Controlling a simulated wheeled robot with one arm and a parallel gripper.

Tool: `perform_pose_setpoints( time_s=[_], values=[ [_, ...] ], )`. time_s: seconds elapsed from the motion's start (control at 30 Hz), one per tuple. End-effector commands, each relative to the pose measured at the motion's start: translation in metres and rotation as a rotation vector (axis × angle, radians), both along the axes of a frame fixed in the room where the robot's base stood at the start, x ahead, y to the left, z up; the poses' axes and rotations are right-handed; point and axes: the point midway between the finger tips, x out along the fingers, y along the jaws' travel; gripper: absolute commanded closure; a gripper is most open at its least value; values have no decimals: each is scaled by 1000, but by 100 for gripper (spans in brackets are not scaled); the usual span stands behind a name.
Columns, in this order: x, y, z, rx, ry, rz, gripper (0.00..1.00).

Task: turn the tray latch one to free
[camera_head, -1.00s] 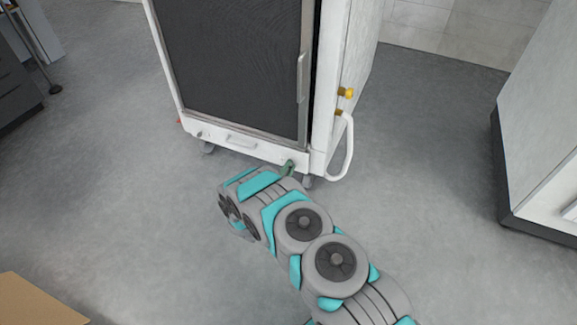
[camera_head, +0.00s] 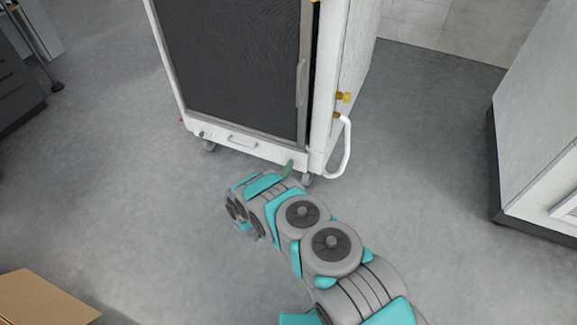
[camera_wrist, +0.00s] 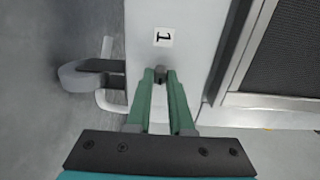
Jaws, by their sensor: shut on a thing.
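The white washer cabinet (camera_head: 322,90) stands ahead with a dark door panel (camera_head: 235,65). A tray handle (camera_head: 242,142) is on its low front strip. In the head view, my gripper (camera_head: 289,167) is at the lower right corner of the cabinet front; the knob is hidden there by the fingers.
A white loop handle (camera_head: 347,150) and yellow fittings (camera_head: 344,97) stick out on the cabinet's right side. Casters (camera_head: 307,179) are below. A white unit (camera_head: 545,140) stands at right, a cardboard box (camera_head: 40,300) at lower left. The floor between is clear.

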Motion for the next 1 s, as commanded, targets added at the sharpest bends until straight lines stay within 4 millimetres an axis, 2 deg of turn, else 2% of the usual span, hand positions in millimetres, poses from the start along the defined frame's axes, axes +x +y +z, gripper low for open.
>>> perform_pose_setpoints(
  time_s=[0.53, 0.57, 0.73, 0.8, 1.0],
  values=[
    [0, -1, -1, 23, -8, -2, 100],
    [0, -1, -1, 23, -8, -2, 78],
    [0, -1, -1, 22, -8, -1, 59],
    [0, 0, 0, 23, -8, -1, 52],
    [0, 0, 0, 22, -8, 0, 52]
  ],
)
